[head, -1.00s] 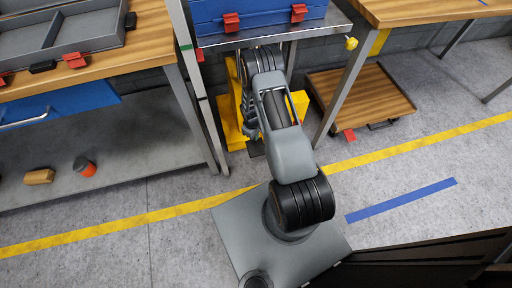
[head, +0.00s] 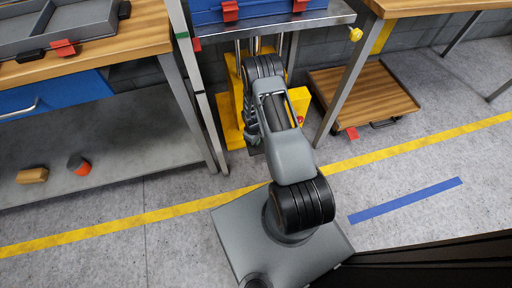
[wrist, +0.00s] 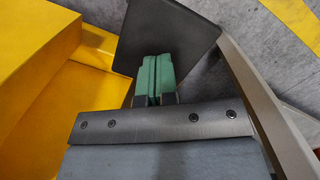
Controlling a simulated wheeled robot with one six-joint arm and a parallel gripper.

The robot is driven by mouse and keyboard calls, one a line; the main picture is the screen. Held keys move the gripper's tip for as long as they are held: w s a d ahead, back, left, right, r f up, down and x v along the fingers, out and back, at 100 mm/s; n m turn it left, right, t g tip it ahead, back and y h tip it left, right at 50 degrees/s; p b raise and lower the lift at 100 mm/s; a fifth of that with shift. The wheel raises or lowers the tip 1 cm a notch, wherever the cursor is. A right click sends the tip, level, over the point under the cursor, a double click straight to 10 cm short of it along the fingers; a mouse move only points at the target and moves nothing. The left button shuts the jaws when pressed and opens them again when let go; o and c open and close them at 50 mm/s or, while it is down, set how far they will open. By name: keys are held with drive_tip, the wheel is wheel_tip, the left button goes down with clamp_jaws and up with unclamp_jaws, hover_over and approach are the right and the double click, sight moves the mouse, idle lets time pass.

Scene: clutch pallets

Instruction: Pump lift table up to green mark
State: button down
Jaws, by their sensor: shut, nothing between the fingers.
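The lift table's metal top (head: 275,27) is at the top middle of the head view, above its yellow base (head: 231,134). A green mark (head: 182,35) is on the upright post left of it. A small red pointer (head: 197,45) at the table's edge sits slightly lower than the green mark. In the wrist view, a dark flat pedal plate (wrist: 165,35) lies beyond my gripper (wrist: 156,80). Its green fingertips are shut together and empty, overlapping the plate's near part. I cannot tell whether they touch it. My arm mostly hides the gripper in the head view.
A blue crate (head: 260,9) with red clips rests on the lift table. A workbench (head: 125,38) stands left and a wooden table (head: 430,8) right. A low wooden dolly (head: 365,100) is on the floor at right. Yellow floor (wrist: 35,60) metal of the base is close in the wrist view.

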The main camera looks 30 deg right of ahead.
drive_tip(key=shift+f, duration=0.5)
drive_tip(key=shift+f, duration=0.1)
drive_tip(key=w+f+b, duration=0.1)
drive_tip(key=b, duration=0.1)
drive_tip(key=w+a+f+b, duration=0.1)
drive_tip(key=f+b, duration=0.2)
drive_tip(key=b, duration=0.1)
drive_tip(key=shift+w+a+f, duration=0.15)
drive_tip(key=shift+w+f, duration=0.2)
drive_tip(key=shift+w, duration=0.05)
idle(0.3)
wheel_tip(320, 180, up, 14)
drive_tip(key=w+p, duration=0.1)
drive_tip(key=p, duration=0.3)
drive_tip(key=shift+a+p, duration=0.3)
drive_tip(key=shift+p, duration=0.1)
drive_tip(key=shift+f, duration=0.1)
idle(0.5)
